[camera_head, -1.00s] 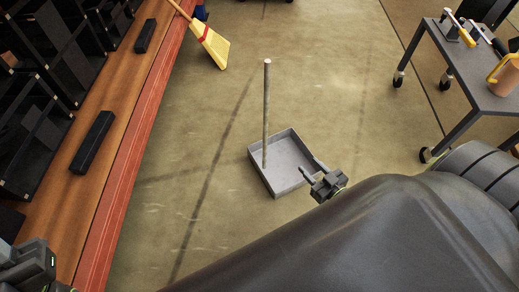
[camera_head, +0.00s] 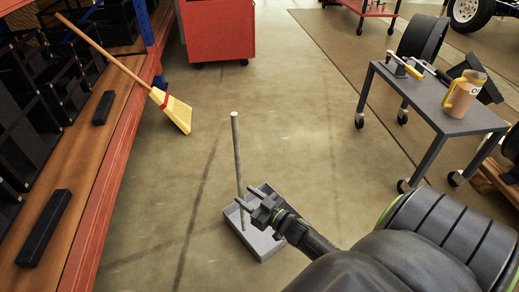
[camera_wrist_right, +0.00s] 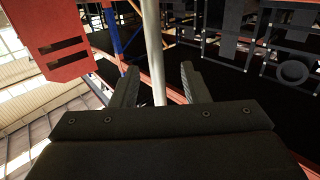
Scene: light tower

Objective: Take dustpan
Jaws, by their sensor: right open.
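A grey dustpan (camera_head: 270,245) with a tall upright handle (camera_head: 236,150) stands on the concrete floor, low in the middle of the head view. My right gripper (camera_head: 262,204) is over the pan, close to the handle, and hides part of the pan. In the right wrist view the pale handle (camera_wrist_right: 153,50) runs up between the two open fingers of my right gripper (camera_wrist_right: 158,80). The fingers show a gap on both sides of it. My left gripper is not in view.
A broom (camera_head: 172,108) leans against the orange shelf at left. A red cabinet (camera_head: 218,30) stands at the back. A grey wheeled cart (camera_head: 440,108) with tools and an orange jug (camera_head: 461,97) is at right. The floor around the dustpan is clear.

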